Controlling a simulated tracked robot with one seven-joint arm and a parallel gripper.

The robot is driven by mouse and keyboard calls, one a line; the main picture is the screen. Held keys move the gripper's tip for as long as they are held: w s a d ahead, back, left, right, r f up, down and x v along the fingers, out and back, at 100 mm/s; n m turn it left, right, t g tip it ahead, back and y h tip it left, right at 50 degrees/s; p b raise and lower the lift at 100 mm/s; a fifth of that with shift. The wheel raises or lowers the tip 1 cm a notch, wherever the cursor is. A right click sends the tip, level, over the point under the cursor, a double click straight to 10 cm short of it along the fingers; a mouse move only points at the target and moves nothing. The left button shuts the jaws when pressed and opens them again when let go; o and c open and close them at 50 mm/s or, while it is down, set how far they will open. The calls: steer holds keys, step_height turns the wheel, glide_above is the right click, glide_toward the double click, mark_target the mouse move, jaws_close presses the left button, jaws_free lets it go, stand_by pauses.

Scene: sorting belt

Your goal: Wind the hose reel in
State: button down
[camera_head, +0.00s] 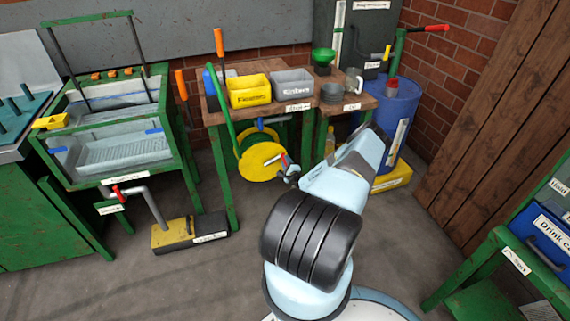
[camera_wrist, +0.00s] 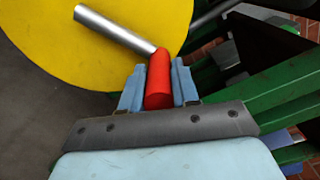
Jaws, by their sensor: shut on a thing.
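The hose reel (camera_head: 259,163) has a round yellow side disc and sits low in front of the wooden bench. In the wrist view its yellow disc (camera_wrist: 60,45) fills the upper left. A grey metal crank arm (camera_wrist: 112,28) runs across the disc to a red handle (camera_wrist: 158,80). My gripper (camera_wrist: 158,88) is shut on the red handle, with one light-blue finger on each side. In the head view my gripper (camera_head: 290,172) is at the right side of the disc, small and partly hidden by my wrist. The green hose is mostly hidden behind the disc.
Above the reel, the bench (camera_head: 230,117) holds a yellow bin (camera_head: 249,92) and a grey bin (camera_head: 292,85). A blue drum (camera_head: 395,115) stands on a yellow base to the right. A green wash stand (camera_head: 112,125) is left. Green bench legs are close beside my gripper.

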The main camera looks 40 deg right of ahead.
steer(key=shift+w+a+f, duration=0.1)
steer(key=shift+a, duration=0.1)
steer(key=c, duration=1)
jaws_free()
steer(key=shift+o, duration=0.8)
steer(key=shift+d, duration=0.15)
steer(key=v, duration=1.4)
